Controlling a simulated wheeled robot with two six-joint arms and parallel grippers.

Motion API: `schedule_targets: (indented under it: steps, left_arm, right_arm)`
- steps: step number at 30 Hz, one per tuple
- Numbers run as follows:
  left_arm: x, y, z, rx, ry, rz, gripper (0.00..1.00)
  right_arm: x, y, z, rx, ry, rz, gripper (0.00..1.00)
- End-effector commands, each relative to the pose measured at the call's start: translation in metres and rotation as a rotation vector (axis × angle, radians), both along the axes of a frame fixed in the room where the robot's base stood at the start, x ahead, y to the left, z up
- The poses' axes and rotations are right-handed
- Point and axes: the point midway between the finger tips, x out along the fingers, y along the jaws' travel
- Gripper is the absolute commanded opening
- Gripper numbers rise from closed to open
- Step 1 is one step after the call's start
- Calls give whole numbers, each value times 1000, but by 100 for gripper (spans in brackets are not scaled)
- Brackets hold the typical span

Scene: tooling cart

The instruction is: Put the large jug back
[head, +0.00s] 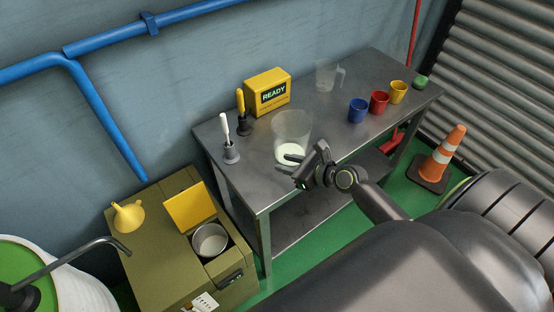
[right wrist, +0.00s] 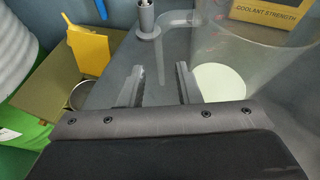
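The large clear jug (head: 291,128) stands upright on the metal cart top near its front edge, with a pale liquid at its bottom. In the right wrist view the jug (right wrist: 225,45) fills the upper right, and its clear handle (right wrist: 160,62) hangs ahead of the fingers. My right gripper (head: 290,163) is at the jug's near side, low by its base. Its two fingers (right wrist: 158,88) are apart, one to each side of the handle in the picture; I cannot tell whether they touch it. My left gripper is not in view.
A smaller clear jug (head: 326,76) stands at the back. Blue (head: 357,111), red (head: 379,102) and yellow (head: 398,92) cups stand on the right. A yellow READY box (head: 267,92) and two upright handled tools are on the left. An olive cabinet (head: 150,240) with a pot (head: 210,241) stands lower left.

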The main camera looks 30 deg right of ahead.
Motion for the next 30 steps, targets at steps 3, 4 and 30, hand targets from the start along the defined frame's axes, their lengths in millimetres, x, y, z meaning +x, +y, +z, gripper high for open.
schedule_targets:
  steps: [3,4,30]
  left_arm:
    - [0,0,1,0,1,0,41]
    - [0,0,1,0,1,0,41]
    - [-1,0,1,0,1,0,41]
  right_arm:
    - [-24,-10,10,-4,2,1,30]
    - [-28,-12,12,-4,2,1,30]
    - [-67,-59,-43,-336,12,21,30]
